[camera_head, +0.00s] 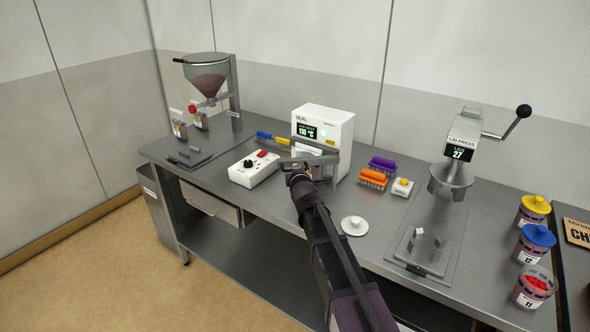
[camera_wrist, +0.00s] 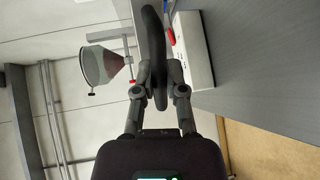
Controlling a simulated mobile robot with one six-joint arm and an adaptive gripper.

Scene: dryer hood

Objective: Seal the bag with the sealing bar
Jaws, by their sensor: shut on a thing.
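The white sealer (camera_head: 337,125) marked SEAL shows 110 °C on its screen. Its grey sealing bar (camera_head: 318,158) reaches out from the front towards my gripper. My gripper (camera_head: 296,170) is at the bar's near left end. In the wrist view my gripper (camera_wrist: 162,82) is shut on a dark curved piece (camera_wrist: 151,30), which looks like the bar's handle. A small pale and dark shape below the bar may be the bag. My arm and the bar hide most of it, so I cannot tell how it lies.
A white control box (camera_head: 253,170) with a black knob stands left of my gripper. A blue and yellow handle (camera_head: 272,138) lies behind it. A hopper (camera_head: 207,75) stands far left, the lid press (camera_head: 463,150) right. Purple and orange blocks (camera_head: 375,175) and a white disc (camera_head: 354,226) sit nearby.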

